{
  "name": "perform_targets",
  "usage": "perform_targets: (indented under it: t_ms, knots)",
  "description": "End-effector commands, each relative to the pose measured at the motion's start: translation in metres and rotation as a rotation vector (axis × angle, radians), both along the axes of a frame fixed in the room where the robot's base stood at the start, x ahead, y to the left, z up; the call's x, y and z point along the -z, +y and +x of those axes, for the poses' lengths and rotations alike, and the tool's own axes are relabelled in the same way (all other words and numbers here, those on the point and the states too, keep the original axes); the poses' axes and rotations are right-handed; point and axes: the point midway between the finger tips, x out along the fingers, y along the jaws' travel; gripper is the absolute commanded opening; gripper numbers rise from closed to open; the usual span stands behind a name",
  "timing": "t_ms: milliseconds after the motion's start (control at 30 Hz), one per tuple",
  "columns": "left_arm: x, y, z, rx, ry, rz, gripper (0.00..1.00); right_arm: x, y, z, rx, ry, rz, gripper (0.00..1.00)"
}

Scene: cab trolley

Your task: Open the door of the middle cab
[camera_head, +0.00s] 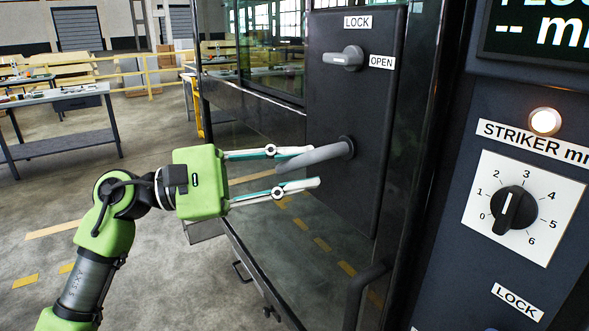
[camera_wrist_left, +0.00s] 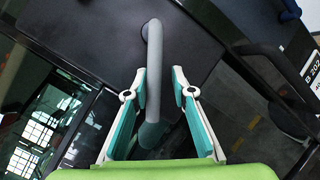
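The cab door (camera_head: 345,105) has a dark panel bearing a grey lever handle (camera_head: 325,154) that sticks out to the left. Above it is a small grey lock knob (camera_head: 345,58), its lever pointing left, with a LOCK label above it and an OPEN label to its right. My left gripper (camera_head: 314,168) is open at the handle, one finger above and one below. In the left wrist view the handle (camera_wrist_left: 153,50) runs between the parted fingers (camera_wrist_left: 160,72), nearer the left one; firm contact is not visible. My right gripper is not in view.
A console with a striker dial (camera_head: 513,210) and a lit round lamp (camera_head: 544,121) stands close on the right. A curved dark bar (camera_head: 362,295) is below the panel. A workbench (camera_head: 55,97) and yellow railing stand at the back left, with open floor before them.

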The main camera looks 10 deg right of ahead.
Motion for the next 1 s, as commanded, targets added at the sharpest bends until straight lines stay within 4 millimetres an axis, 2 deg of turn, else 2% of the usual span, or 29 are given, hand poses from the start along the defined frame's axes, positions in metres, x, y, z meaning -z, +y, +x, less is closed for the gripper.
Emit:
perform_targets:
  t_ms: [533,667,1000]
  knots:
    - [0.002,0.003,0.000,0.002,0.001,0.004,0.29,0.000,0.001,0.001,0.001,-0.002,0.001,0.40]
    - [0.004,0.017,0.002,-0.002,0.001,0.003,0.29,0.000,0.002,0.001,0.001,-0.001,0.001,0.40]
    - [0.008,0.069,0.006,-0.002,0.000,0.001,0.29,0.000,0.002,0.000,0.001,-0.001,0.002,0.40]
